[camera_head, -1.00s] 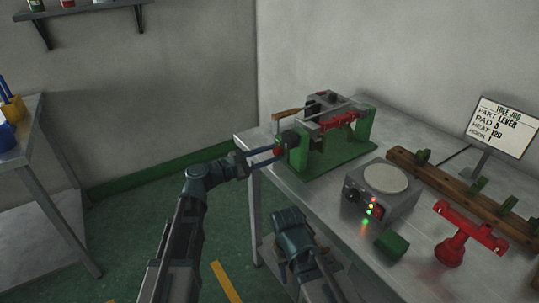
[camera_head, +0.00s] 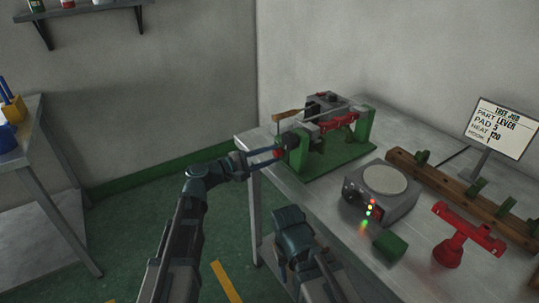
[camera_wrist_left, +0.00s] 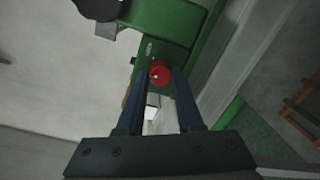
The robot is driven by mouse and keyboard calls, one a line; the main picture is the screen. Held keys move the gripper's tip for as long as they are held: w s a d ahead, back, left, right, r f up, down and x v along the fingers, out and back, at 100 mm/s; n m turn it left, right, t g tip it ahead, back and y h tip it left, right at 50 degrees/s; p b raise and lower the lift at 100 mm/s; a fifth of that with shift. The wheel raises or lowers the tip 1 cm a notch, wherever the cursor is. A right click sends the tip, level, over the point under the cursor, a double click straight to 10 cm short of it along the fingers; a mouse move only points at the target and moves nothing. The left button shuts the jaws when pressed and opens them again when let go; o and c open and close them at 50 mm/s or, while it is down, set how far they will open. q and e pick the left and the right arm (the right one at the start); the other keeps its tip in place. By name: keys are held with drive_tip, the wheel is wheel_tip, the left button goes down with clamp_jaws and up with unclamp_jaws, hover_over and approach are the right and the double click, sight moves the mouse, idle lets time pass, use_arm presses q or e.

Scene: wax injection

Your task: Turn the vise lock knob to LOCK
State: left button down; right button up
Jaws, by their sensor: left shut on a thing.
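The red vise lock knob (camera_head: 278,152) sits on the left end of the green vise (camera_head: 300,152) at the table's left edge. My left gripper (camera_head: 274,154) reaches it from the left and is shut on it. In the left wrist view the round red knob (camera_wrist_left: 160,73) lies between the two blue fingertips (camera_wrist_left: 160,78), with a small pale mark on its face. A green plate with a small pale mark shows just beyond it. No LOCK lettering can be read.
A grey heater box (camera_head: 381,192) with a round pad and lit lamps stands right of the vise. A green block (camera_head: 391,246), a red stand (camera_head: 450,246), a wooden rack (camera_head: 440,180) and a job sign (camera_head: 503,128) are further right. Open floor lies left of the table.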

use_arm(q)
drive_tip(key=m, duration=1.1)
drive_tip(key=shift+s+t+y+p, duration=0.1)
drive_tip(key=shift+t+y+p, duration=0.2)
drive_tip(key=shift+t, duration=0.1)
idle(0.4)
drive_tip(key=c, duration=0.5)
unclamp_jaws()
drive_tip(key=shift+c, duration=0.2)
drive_tip(key=shift+r, duration=0.1)
drive_tip(key=v, duration=1.3)
drive_tip(key=shift+s+a+p, duration=0.2)
drive_tip(key=shift+a+p, duration=0.15)
drive_tip(key=shift+p, duration=0.05)
